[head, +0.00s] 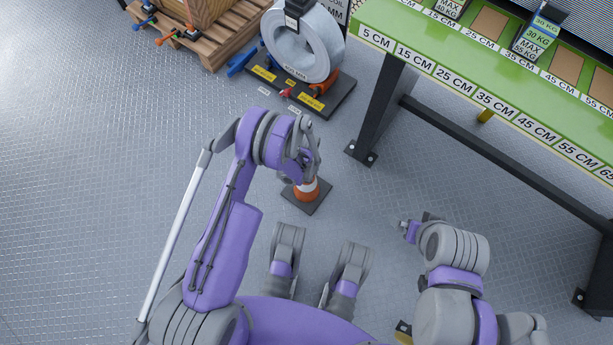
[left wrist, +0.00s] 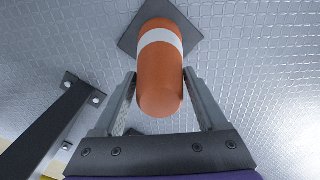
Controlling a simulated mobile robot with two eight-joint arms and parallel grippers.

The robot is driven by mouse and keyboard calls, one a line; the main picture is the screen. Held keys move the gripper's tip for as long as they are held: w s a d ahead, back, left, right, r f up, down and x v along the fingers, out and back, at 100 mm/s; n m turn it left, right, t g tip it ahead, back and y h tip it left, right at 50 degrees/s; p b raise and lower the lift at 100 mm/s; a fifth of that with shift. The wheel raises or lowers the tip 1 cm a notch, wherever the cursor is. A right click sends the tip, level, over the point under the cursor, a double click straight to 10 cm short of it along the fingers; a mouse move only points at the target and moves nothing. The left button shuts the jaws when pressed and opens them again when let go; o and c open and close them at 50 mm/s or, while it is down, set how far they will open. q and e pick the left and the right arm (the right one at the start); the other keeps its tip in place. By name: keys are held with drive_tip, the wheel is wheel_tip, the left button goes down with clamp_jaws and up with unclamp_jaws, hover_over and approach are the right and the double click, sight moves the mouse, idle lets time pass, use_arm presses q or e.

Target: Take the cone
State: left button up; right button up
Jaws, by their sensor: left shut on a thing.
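The orange cone (head: 307,193) has a white band and a square dark base. In the head view it is upright below my left gripper (head: 302,170), its top partly hidden by the gripper. In the left wrist view the cone (left wrist: 161,80) lies between the two fingers of my left gripper (left wrist: 160,74), which is shut on it near the top. The base seems to be at the floor; I cannot tell whether it touches. My right gripper (head: 408,229) is apart from the cone, to its right and nearer my body; its jaws are too small to read.
A green measuring bench (head: 455,72) with dark legs stands at the right; one leg foot (head: 362,153) is close to the cone. A metal coil (head: 303,45) on a dark stand and a wooden pallet (head: 207,45) are at the back. The floor at left is clear.

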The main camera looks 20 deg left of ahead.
use_arm(q)
clamp_jaws()
drive_tip(key=shift+r, duration=0.1)
